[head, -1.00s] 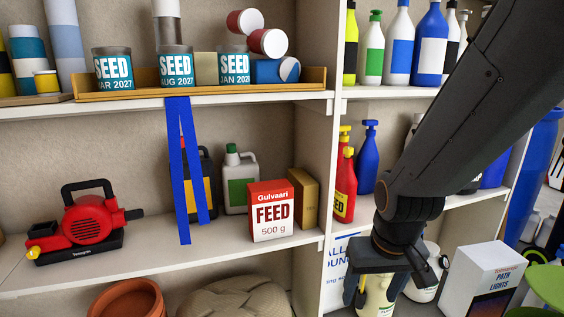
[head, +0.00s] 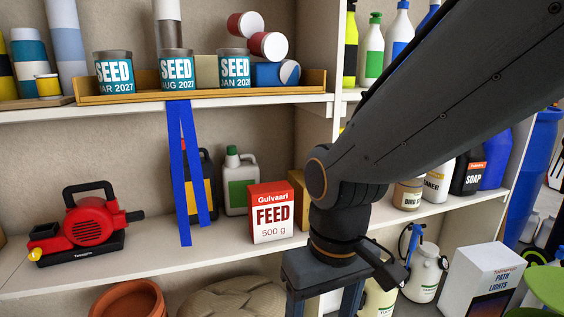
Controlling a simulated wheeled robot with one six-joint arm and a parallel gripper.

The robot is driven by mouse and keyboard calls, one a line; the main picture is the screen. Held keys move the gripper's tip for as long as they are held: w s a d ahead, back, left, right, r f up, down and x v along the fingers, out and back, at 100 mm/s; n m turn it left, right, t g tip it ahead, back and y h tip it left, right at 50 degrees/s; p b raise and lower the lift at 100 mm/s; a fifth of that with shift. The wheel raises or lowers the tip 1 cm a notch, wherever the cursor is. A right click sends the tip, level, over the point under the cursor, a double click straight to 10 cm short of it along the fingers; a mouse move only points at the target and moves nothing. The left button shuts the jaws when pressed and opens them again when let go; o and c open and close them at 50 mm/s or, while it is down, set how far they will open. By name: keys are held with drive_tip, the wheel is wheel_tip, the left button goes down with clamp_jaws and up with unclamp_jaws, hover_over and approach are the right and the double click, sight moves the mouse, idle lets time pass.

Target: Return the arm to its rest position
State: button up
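My arm (head: 430,105) reaches in from the upper right of the head view and bends down at a joint in front of the shelves. My gripper (head: 326,300) hangs downward at the bottom centre, in front of the shelf unit, just right of and below the FEED box (head: 271,213). Its two fingers are spread apart with a gap between them. The fingertips are cut off by the lower picture edge, and nothing is seen held between the visible parts.
The middle shelf (head: 150,262) holds a red machine (head: 88,218) and jugs. Blue strips (head: 180,180) hang from the upper shelf. SEED cans (head: 176,70) stand in a tray above. Bottles and a sprayer (head: 424,272) stand right of my arm; a PATH LIGHTS box (head: 482,280) is lower right.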

drive_tip(key=d+r+m+p, duration=0.4)
drive_tip(key=d+r+p, duration=0.9)
drive_tip(key=p, duration=0.9)
wheel_tip(320, 180, up, 3)
drive_tip(key=shift+s+d+r+h, duration=0.15)
drive_tip(key=shift+s+h, duration=0.15)
drive_tip(key=shift+s, duration=0.15)
